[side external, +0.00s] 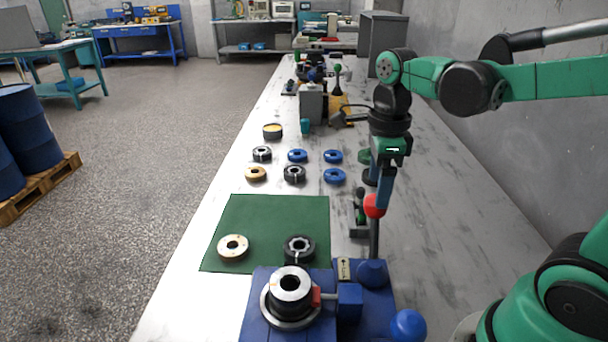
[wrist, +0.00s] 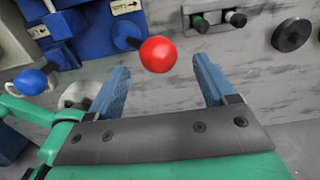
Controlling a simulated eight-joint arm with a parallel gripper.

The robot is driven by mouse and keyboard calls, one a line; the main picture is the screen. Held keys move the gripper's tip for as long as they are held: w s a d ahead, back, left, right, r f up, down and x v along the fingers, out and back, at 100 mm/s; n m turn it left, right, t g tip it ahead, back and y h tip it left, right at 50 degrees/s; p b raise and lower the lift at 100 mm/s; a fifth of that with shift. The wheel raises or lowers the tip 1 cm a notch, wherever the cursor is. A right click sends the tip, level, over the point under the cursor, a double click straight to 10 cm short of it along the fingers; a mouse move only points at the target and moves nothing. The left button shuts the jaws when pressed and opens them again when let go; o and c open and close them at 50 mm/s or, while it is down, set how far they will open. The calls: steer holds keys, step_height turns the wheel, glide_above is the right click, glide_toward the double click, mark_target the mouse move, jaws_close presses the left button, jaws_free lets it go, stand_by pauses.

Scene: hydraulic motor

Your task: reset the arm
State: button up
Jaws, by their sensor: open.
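My gripper (side external: 381,192) hangs from my arm over the right part of the bench, its blue fingers pointing down beside a red ball knob (side external: 374,207) on a dark upright lever. In the wrist view my gripper (wrist: 161,68) is open, with a wide gap between its two blue fingers. The red knob (wrist: 158,54) shows in that gap, about level with the fingertips. I see no finger touching it. Nothing is held. The lever belongs to the blue fixture (side external: 260,312), which carries a metal part with a black ring (side external: 289,288).
A green mat (side external: 265,219) holds a pale ring (side external: 233,247) and a dark ring (side external: 299,248). Several blue, black and brass rings lie behind it. A blue ball knob (side external: 408,325) stands at the fixture's front right. The wall is close on the right; the bench's right strip is mostly clear.

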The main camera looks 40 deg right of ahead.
mark_target(376, 214)
steer(key=shift+f, duration=2.5)
steer(key=shift+s+a+r, duration=0.35)
steer(key=shift+s+a, duration=0.1)
